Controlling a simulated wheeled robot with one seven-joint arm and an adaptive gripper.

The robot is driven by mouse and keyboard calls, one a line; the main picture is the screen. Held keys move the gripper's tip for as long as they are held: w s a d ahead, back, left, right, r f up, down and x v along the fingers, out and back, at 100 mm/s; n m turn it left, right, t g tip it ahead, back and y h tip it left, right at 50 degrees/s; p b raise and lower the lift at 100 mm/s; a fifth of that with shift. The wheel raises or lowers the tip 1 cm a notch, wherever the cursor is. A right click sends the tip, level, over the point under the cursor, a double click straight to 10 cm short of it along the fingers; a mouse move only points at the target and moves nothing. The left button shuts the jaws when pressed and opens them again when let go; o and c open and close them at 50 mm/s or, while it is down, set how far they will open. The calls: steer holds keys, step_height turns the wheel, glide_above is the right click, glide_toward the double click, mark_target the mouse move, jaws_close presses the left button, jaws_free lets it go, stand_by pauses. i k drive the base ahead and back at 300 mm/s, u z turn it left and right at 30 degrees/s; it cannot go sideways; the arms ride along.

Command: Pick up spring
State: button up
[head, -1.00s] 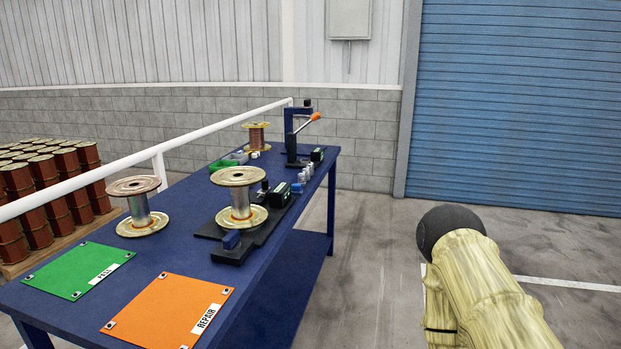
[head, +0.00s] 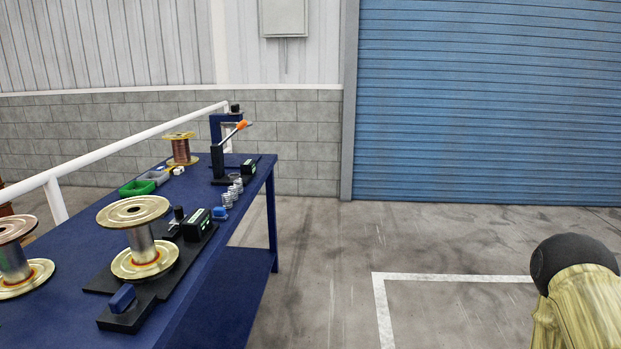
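Several small silvery, ridged pieces that look like coil springs (head: 233,191) stand in a short row near the right edge of the blue workbench (head: 65,248) in the head view. They are too small to make out single coils. My gripper is not in view. Only part of my arm, in a yellowish sleeve with a dark rounded joint, shows at the lower right, well apart from the bench.
An empty metal spool (head: 141,245) stands on a black fixture, with another spool (head: 14,263) to its left. The floor right of the bench is clear.

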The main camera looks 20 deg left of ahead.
mark_target(239, 186)
steer(key=i, duration=1.1)
steer(key=u, duration=1.15)
steer(key=i, duration=0.7)
steer(key=u, duration=0.85)
